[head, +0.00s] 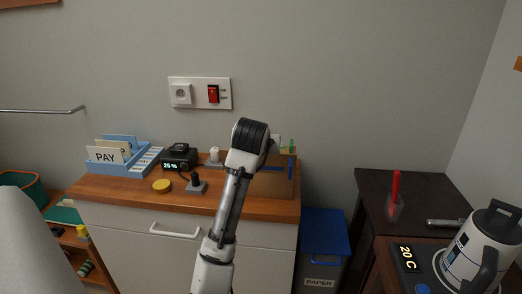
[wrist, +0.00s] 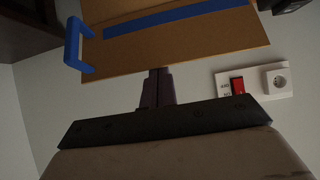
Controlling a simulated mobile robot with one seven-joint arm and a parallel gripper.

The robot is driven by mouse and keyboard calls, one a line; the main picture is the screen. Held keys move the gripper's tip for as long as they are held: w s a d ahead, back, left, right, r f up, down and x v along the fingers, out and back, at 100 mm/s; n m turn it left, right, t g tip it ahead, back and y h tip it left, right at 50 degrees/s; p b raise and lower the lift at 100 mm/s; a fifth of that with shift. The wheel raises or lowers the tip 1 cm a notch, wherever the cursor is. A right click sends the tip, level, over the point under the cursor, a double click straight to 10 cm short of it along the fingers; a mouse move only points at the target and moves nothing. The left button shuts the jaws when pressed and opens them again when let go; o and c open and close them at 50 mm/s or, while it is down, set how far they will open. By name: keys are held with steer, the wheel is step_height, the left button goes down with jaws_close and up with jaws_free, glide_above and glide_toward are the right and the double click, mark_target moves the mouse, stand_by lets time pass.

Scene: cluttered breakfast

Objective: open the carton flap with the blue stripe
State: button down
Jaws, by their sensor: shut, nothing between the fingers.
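The brown carton (head: 280,186) stands at the right end of the wooden cabinet top, partly hidden behind my arm. In the wrist view a brown carton panel (wrist: 200,42) fills the top, with a long blue stripe (wrist: 165,17) across it. A blue handle-like loop (wrist: 73,45) sits at its left edge. My gripper (wrist: 158,73) is shut and empty, its dark fingertips at the panel's lower edge in the picture. I cannot tell whether they touch it. In the head view my arm's end hides the fingers.
A wall plate with a red switch (head: 213,94) is behind the cabinet. A blue tray (head: 120,165) with cards, a black display device (head: 179,160), a yellow lid (head: 162,186) and a small joystick-like object (head: 196,183) stand left of my arm. A blue paper bin (head: 322,246) and kettle (head: 484,250) are at right.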

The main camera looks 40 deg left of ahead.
steer(key=shift+r, duration=0.1)
stand_by(0.3)
steer(key=shift+w+r+p, duration=0.1)
steer(key=shift+r+p, duration=0.75)
steer(key=shift+p, duration=0.1)
